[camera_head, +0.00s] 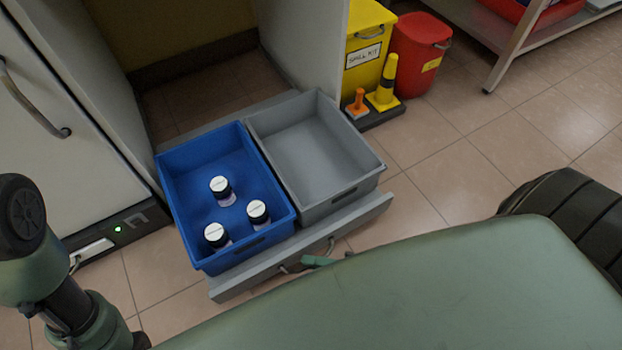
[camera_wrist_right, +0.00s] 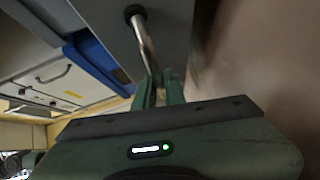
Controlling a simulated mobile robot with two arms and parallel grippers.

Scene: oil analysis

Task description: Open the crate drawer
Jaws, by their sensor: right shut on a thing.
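The crate drawer (camera_head: 300,252) stands pulled out from the cabinet at floor level, with a grey front panel and a metal bar handle (camera_head: 330,245). It carries a blue crate (camera_head: 172,182) and an empty grey crate (camera_head: 318,150) side by side. My right gripper (camera_head: 318,261) is at the handle, mostly hidden behind my green body. In the right wrist view, its green fingers (camera_wrist_right: 160,88) are shut on the end of the metal handle (camera_wrist_right: 146,45). My left arm shows at the left edge, but its gripper is not in view.
A white appliance (camera_head: 70,130) stands left of the drawer. A yellow spill kit bin (camera_head: 366,50), a red bucket (camera_head: 418,55) and small cones (camera_head: 385,85) stand behind right.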

